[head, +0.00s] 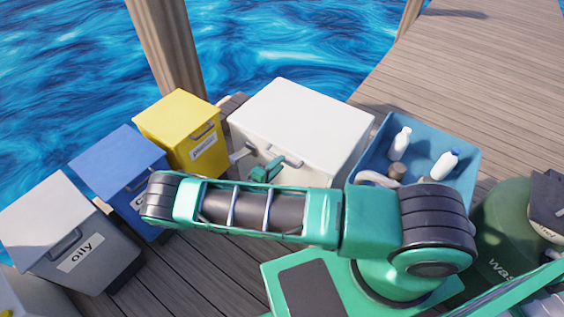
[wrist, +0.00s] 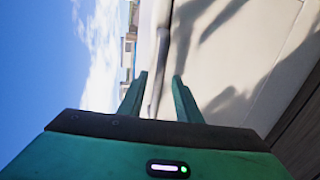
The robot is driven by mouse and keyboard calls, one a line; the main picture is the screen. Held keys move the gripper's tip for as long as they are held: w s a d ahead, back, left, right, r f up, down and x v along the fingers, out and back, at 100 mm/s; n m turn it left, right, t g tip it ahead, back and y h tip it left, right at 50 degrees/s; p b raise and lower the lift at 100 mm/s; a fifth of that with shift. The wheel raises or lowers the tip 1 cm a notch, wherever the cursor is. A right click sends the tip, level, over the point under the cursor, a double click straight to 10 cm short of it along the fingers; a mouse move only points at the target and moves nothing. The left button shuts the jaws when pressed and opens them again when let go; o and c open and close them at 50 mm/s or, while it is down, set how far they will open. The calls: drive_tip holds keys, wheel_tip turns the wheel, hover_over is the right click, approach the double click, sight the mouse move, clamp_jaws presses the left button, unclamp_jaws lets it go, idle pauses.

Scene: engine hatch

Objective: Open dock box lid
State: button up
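The dock box (head: 298,115) is a large white box in the middle of the head view, and its lid looks shut. My gripper (head: 272,168) is at its front face, below the lid's front edge, partly hidden by my arm. In the wrist view the box's pale face (wrist: 245,60) fills the right side. My gripper's two green fingers (wrist: 160,76) are apart there. A thin grey bar or lip along the box's edge (wrist: 157,85) passes in the gap between them. I cannot tell whether either finger touches it.
A yellow bin (head: 180,130), a blue bin (head: 118,175) and a grey bin (head: 70,235) stand left of the box. A blue crate (head: 463,180) with bottles is close on its right, then a green drum (head: 510,225). Open planking (head: 480,70) lies behind right; water lies beyond.

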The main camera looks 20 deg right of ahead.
drive_tip(key=shift+x, duration=1.75)
